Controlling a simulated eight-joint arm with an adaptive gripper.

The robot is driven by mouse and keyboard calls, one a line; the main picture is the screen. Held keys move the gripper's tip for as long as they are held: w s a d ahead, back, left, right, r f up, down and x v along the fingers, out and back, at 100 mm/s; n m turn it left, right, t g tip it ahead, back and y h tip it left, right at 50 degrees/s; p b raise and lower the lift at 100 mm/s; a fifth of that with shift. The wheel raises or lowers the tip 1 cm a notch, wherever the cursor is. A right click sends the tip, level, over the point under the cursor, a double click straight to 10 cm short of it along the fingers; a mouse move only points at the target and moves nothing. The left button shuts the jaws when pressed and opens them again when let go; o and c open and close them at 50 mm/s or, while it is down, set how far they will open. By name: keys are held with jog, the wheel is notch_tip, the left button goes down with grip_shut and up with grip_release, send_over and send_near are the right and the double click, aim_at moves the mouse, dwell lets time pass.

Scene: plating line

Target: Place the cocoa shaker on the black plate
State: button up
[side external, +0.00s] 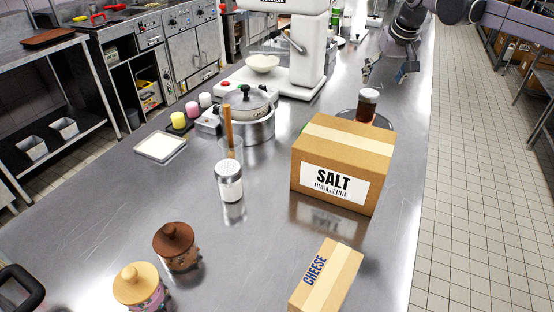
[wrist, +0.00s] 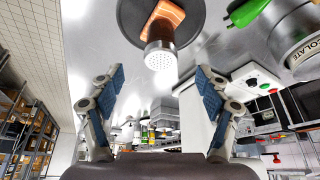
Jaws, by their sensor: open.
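The cocoa shaker (side external: 367,108), with dark brown contents and a pale cap, is upright behind the salt box in the side external view; the box hides its base. The black plate (side external: 388,122) is mostly hidden by the box. In the wrist view the plate (wrist: 130,18) is a dark disc, and the shaker's base appears within its outline. My gripper (side external: 388,74) is open and empty, beyond and apart from the shaker. Its spread fingers show in the wrist view (wrist: 160,82).
The salt box (side external: 310,150) stands close in front of the plate. A steel pot (side external: 250,125), a white mixer (side external: 305,50), and a white-filled shaker (side external: 229,182) are to the left. A cheese box (side external: 328,275) and two lidded jars (side external: 176,248) are nearer. The right counter edge is clear.

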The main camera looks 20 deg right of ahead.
jog(key=s+a+f+n+t, duration=0.1)
jog(key=s+f, duration=0.2)
jog(key=s, duration=0.7)
jog(key=s+f+n+t+y, duration=0.1)
jog(key=s+f, duration=0.2)
jog(key=s, duration=0.8)
jog(key=s+a+f+n, duration=0.1)
jog(key=s+f, duration=0.2)
jog(key=s, duration=0.8)
jog(key=shift+s+a+f+t, duration=0.15)
jog(key=shift+a+f+t, duration=0.15)
jog(key=shift+t, duration=0.1)
